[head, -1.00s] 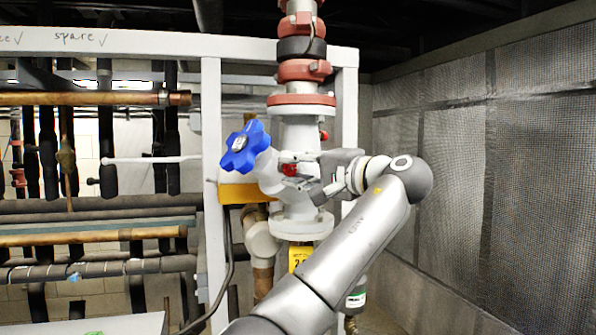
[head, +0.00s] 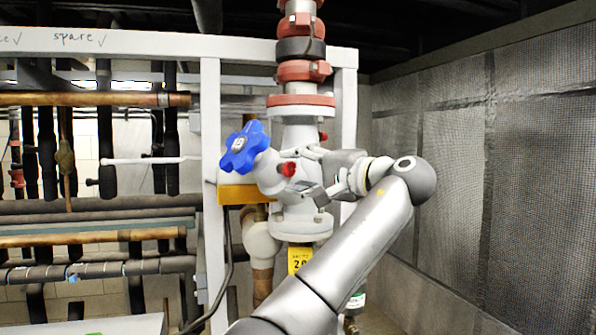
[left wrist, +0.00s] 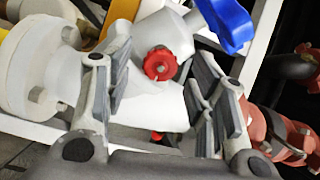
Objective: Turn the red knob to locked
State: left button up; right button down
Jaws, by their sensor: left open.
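The small red knob (head: 288,169) sits on the front of the white valve body (head: 301,139), beside the blue handwheel (head: 239,147). My left gripper (head: 303,173) is open and empty, just to the right of the knob in the head view. In the left wrist view its two fingers (left wrist: 160,88) stand apart on either side of the knob, with a gap to each. My right gripper is not in view.
A second small red part (head: 323,136) is on the valve's far side. A white frame post (head: 211,130) stands to the left, a mesh wall (head: 480,150) to the right.

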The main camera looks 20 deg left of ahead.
pick_arm(q)
jog(key=v, duration=1.1)
jog(key=shift+d, duration=0.25)
jog(key=shift+s, duration=0.15)
